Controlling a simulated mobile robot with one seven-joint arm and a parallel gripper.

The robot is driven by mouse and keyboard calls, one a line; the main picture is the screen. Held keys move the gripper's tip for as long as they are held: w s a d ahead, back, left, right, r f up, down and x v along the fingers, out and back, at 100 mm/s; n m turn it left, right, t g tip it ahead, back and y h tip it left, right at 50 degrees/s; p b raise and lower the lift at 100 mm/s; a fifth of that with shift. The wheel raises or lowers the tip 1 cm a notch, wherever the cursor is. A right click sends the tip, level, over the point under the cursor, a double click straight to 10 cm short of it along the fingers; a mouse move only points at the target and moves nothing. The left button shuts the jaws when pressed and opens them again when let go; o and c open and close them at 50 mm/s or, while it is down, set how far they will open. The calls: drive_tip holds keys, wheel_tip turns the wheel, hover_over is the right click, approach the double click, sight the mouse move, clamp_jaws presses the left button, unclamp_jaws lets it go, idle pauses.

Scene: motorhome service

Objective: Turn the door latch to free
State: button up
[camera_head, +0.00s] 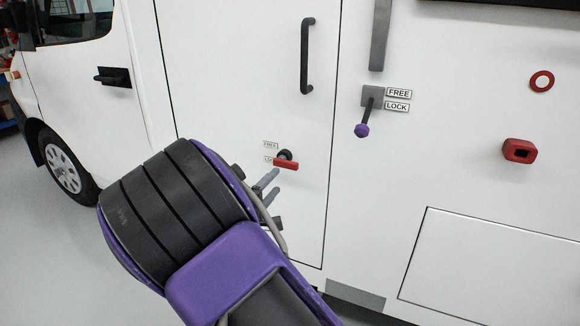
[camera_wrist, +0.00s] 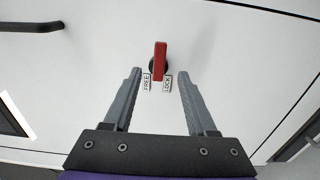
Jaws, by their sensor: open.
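The door latch (camera_head: 286,165) is a red bar handle on a dark round hub, low on the white door. The bar lies roughly horizontal in the head view, near the lower LOCK label, with FREE above it. In the wrist view, the latch (camera_wrist: 160,60) appears upright, with FREE (camera_wrist: 146,82) and LOCK (camera_wrist: 167,82) side by side below it. My gripper (camera_head: 273,182) is open, just below and left of the latch in the head view. In the wrist view my gripper's fingers (camera_wrist: 159,72) stand on either side of the red bar's line, with clear gaps; contact is not visible.
A purple-knobbed lever (camera_head: 362,129), also with FREE and LOCK labels, hangs right of the door. A black door handle (camera_head: 307,57) is above the latch. A red socket (camera_head: 519,150) and red ring (camera_head: 542,81) are farther right. The door surface around the latch is flat and clear.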

sight(289, 167)
drive_tip(key=x, duration=1)
drive_tip(key=shift+w+d, duration=0.15)
drive_tip(key=shift+w, duration=0.25)
clamp_jaws()
